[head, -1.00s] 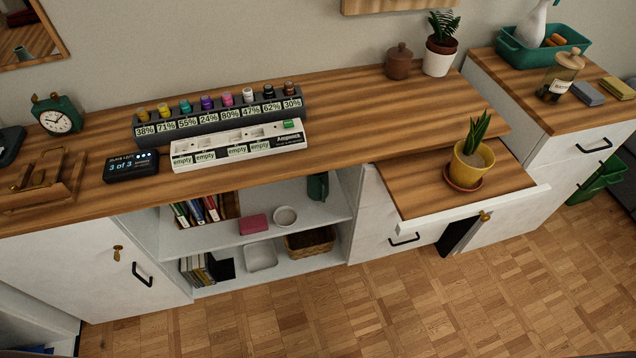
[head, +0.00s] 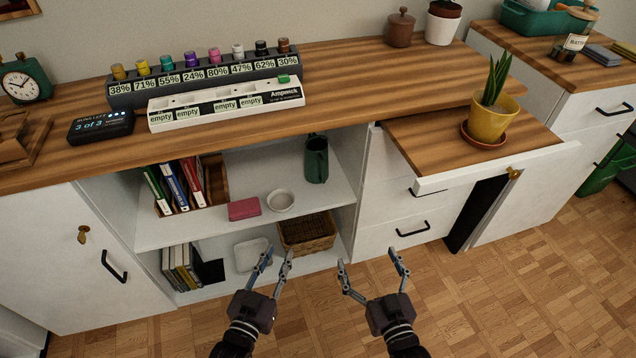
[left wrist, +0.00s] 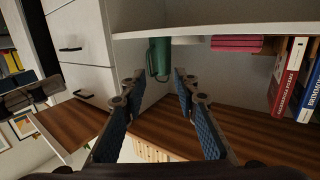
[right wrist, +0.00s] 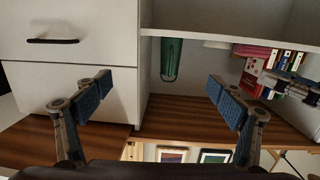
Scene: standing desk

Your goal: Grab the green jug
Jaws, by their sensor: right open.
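The green jug (head: 316,160) stands upright on the upper shelf of the open cabinet, near its right wall, in the head view. It also shows between the fingers in the left wrist view (left wrist: 159,58) and in the right wrist view (right wrist: 171,60). My left gripper (head: 276,262) is open and empty, in front of the cabinet and below the jug. My right gripper (head: 370,266) is open and empty, to the right of the left one and also lower than the jug. Neither gripper touches the jug.
A wicker basket (head: 308,233) sits below the jug. The desk top overhangs the shelf.

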